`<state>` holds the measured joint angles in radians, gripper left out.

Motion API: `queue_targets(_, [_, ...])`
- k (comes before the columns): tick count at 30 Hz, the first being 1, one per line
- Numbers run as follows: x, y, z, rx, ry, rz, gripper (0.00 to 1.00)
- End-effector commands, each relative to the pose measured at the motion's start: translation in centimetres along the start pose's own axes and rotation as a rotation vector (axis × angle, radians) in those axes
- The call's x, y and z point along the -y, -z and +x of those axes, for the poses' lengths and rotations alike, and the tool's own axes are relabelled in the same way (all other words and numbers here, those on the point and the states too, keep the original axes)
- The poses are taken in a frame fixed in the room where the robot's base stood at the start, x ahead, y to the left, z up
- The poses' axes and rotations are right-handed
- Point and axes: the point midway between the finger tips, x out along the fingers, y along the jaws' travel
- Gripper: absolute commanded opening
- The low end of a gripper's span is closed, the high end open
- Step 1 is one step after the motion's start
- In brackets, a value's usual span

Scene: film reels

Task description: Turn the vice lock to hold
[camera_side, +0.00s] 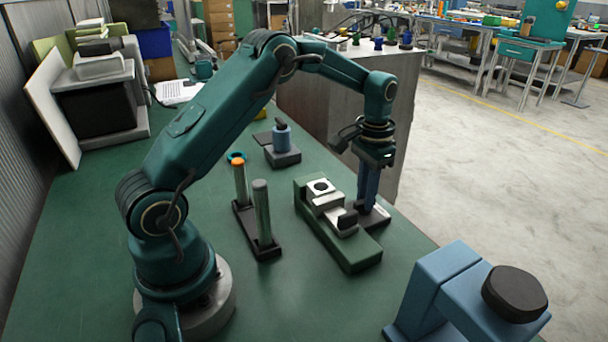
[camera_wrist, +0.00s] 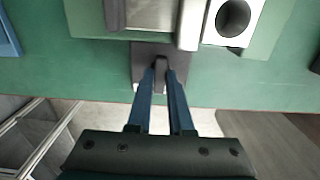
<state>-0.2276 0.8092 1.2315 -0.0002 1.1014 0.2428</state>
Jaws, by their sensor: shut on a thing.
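The vice has a long green body (camera_side: 348,255) with pale metal jaws (camera_side: 322,190) and sits on the green bench. It also shows at the top of the wrist view (camera_wrist: 272,30). The vice lock is a dark lever (camera_wrist: 161,61) on a dark square plate (camera_wrist: 184,50) beside the vice; the plate shows in the side view (camera_side: 380,214). My gripper (camera_wrist: 161,77) points down beside the vice, with its blue fingers shut on the dark lever. In the side view, the fingers (camera_side: 369,200) and vice jaw hide most of the lock. The lever's exact angle is hard to tell.
Left of the vice, two upright posts (camera_side: 262,215) stand on a dark base, one with an orange top. Behind them is a blue knob (camera_side: 282,138) on a dark block. A blue bracket (camera_side: 450,290) stands at front right. The bench edge runs close beside the lock.

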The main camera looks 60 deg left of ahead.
Motion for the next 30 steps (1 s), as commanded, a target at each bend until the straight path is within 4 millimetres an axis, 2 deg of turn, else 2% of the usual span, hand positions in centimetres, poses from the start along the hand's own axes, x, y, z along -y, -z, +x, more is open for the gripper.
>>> queue_targets(4, [0.0, 0.0, -0.2, -0.001, 0.000, 0.002, 0.00])
queue_targets(5, [0.0, 0.0, -0.2, -0.001, 0.000, 0.002, 0.26])
queue_targets(6, [0.0, 0.0, -0.2, -0.001, 0.000, 0.002, 0.42])
queue_targets(7, [0.0, 0.0, -0.2, -0.001, 0.000, 0.002, 0.49])
queue_targets(17, [0.0, 0.0, -0.2, -0.002, 0.000, 0.000, 0.49])
queue_targets(30, [0.0, 0.1, -5.0, -0.003, 0.001, 0.001, 0.49])
